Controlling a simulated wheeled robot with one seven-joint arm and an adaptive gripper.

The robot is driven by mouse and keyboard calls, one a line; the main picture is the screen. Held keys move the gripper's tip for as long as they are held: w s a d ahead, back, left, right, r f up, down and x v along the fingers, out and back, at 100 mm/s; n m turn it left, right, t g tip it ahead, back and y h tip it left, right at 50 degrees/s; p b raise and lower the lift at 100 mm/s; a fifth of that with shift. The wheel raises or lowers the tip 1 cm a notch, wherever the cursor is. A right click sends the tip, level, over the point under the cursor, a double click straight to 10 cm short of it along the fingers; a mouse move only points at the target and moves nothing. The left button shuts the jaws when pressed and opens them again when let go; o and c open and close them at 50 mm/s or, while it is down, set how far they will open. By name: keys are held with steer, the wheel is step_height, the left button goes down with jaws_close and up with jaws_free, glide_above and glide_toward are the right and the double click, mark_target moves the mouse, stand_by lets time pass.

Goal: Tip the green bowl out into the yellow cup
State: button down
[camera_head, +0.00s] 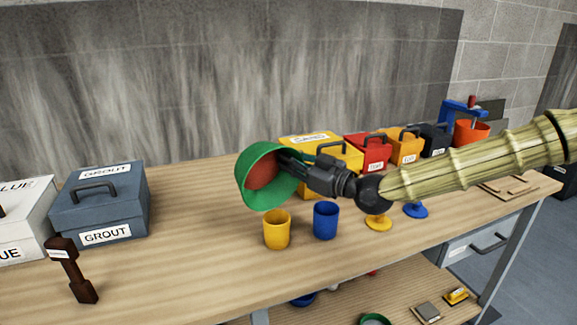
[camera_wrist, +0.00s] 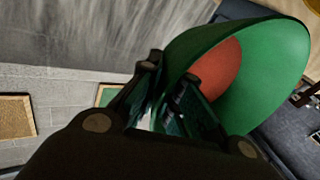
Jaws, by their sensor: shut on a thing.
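My gripper (camera_head: 289,164) is shut on the rim of the green bowl (camera_head: 247,163). The bowl is held in the air, tilted on its side, with its opening toward the camera. Reddish-brown contents (camera_head: 263,171) show inside it. The wrist view also shows the green bowl (camera_wrist: 275,70), the reddish contents (camera_wrist: 217,70) and my gripper's fingers (camera_wrist: 168,85) at its rim. The yellow cup (camera_head: 277,232) stands upright on the bench, just below the bowl in the head view. The inside bottom of the cup is hidden.
A blue cup (camera_head: 326,222) stands right of the yellow cup. A grey grout box (camera_head: 104,205) and a brown hammer-like tool (camera_head: 72,270) are at left. Yellow, red (camera_head: 370,152) and orange boxes line the back. The bench (camera_head: 190,240) is clear between the grout box and yellow cup.

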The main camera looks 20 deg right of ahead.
steer(key=shift+s+d+n+t+y+b, duration=0.2)
steer(key=shift+s+t+y+b, duration=0.25)
steer(key=shift+b, duration=1)
steer(key=shift+s+d+n+t+y+b, duration=0.2)
steer(key=shift+s+t+y+b, duration=0.25)
steer(key=shift+b, duration=0.95)
steer(key=shift+s+r+t+b, duration=0.15)
steer(key=shift+s+t+b, duration=0.2)
steer(key=shift+b, duration=0.35)
steer(key=shift+r+p, duration=0.1)
steer(key=shift+p, duration=0.2)
